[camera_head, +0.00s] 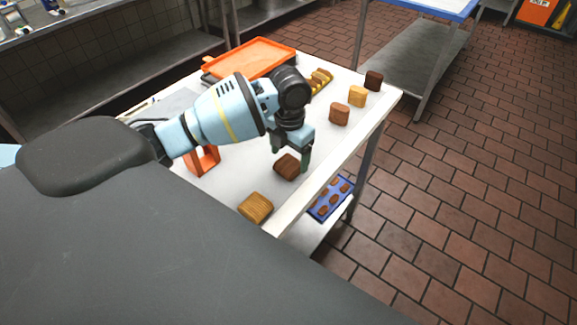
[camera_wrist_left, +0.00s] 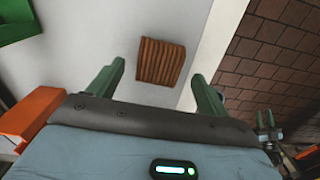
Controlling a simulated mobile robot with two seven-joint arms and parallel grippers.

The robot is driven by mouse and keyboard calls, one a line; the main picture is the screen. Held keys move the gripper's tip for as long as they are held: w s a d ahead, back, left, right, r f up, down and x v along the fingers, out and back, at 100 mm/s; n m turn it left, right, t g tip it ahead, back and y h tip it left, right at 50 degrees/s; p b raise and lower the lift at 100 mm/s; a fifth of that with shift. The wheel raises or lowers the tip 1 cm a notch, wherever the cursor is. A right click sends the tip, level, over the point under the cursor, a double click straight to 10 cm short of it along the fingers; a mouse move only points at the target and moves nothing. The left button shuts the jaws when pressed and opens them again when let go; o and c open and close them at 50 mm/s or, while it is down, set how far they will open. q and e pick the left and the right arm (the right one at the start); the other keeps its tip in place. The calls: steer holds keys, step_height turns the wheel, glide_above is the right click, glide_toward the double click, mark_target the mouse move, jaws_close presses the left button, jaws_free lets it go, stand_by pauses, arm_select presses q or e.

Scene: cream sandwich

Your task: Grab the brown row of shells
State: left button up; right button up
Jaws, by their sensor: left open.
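The brown row of shells (camera_head: 287,167) is a short ridged block on the white table, right below my left gripper (camera_head: 290,160) in the head view. In the left wrist view the brown row (camera_wrist_left: 161,61) lies ahead of the two green fingers of my left gripper (camera_wrist_left: 158,85), near the middle of the gap between them. The fingers are apart and empty. Whether they reach down beside the row is hard to tell.
A tan row (camera_head: 255,207) lies nearer on the table (camera_head: 228,185). More rows, a reddish-brown one (camera_head: 339,114), a yellow one (camera_head: 357,96) and a dark one (camera_head: 374,81), stand farther right. An orange tray (camera_head: 250,57) lies at the back. An orange holder (camera_head: 204,162) stands left of the gripper.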

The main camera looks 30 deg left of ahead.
mark_target(289, 162)
arm_select(q)
steer(key=shift+a+f, duration=0.1)
steer(key=shift+f, duration=1.55)
steer(key=c, duration=1.1)
steer(key=shift+o, duration=0.2)
steer(key=shift+r, duration=0.1)
steer(key=shift+r, duration=0.8)
steer(key=shift+s+d+r, duration=0.15)
steer(key=shift+d+r, duration=0.1)
steer(key=shift+r, duration=0.2)
steer(key=shift+s+d+r, duration=0.15)
steer(key=shift+d+r, duration=0.05)
steer(key=shift+r, duration=0.25)
steer(key=s+d+r, duration=0.1)
steer(key=s+d, duration=0.7)
steer(key=d, duration=0.4)
steer(key=shift+s+d+r, duration=0.2)
steer(key=shift+s, duration=0.1)
